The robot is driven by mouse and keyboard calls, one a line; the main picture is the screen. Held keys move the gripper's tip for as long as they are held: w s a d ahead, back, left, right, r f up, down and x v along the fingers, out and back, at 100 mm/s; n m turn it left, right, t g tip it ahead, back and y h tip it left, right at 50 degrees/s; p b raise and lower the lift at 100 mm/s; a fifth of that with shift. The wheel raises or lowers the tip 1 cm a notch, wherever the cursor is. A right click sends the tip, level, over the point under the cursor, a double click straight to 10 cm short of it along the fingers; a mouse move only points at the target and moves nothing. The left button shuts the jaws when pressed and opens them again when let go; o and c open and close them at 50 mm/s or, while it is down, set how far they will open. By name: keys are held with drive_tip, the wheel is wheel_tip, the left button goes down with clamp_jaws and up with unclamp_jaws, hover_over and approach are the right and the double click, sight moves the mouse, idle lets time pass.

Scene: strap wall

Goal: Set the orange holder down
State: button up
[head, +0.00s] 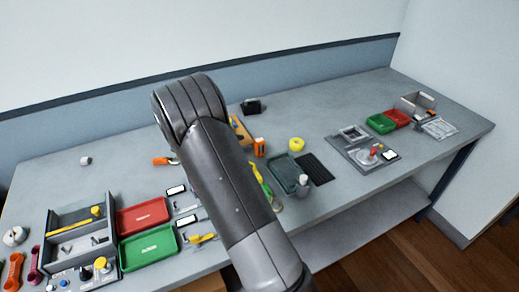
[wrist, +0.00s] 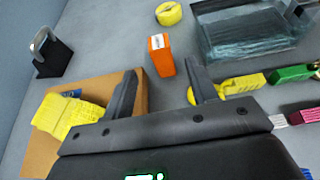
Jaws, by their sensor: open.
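The orange holder (head: 259,147) is a small upright block on the grey table, just right of my arm in the head view. In the wrist view the orange holder (wrist: 161,58) stands upright ahead of my gripper (wrist: 163,76), in line with the gap between the fingers. The fingers are spread wide and neither visibly touches the holder. In the head view my arm hides the gripper.
A yellow tape roll (wrist: 169,13) and a see-through tray (wrist: 245,42) lie beyond and right of the holder. A brown tray (wrist: 42,145) with a yellow item sits under the left finger. A black box (wrist: 52,57) stands left. Yellow and green tools lie right.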

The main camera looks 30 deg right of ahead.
sight(264, 141)
drive_tip(key=x, duration=0.4)
drive_tip(key=shift+r+x, duration=0.15)
drive_tip(key=shift+x, duration=0.75)
drive_tip(key=shift+r+x, duration=0.15)
drive_tip(key=shift+x, duration=0.8)
drive_tip(key=shift+r+x, duration=0.2)
drive_tip(key=shift+x, duration=0.7)
drive_tip(key=shift+d, duration=0.2)
drive_tip(key=shift+c, duration=0.4)
clamp_jaws()
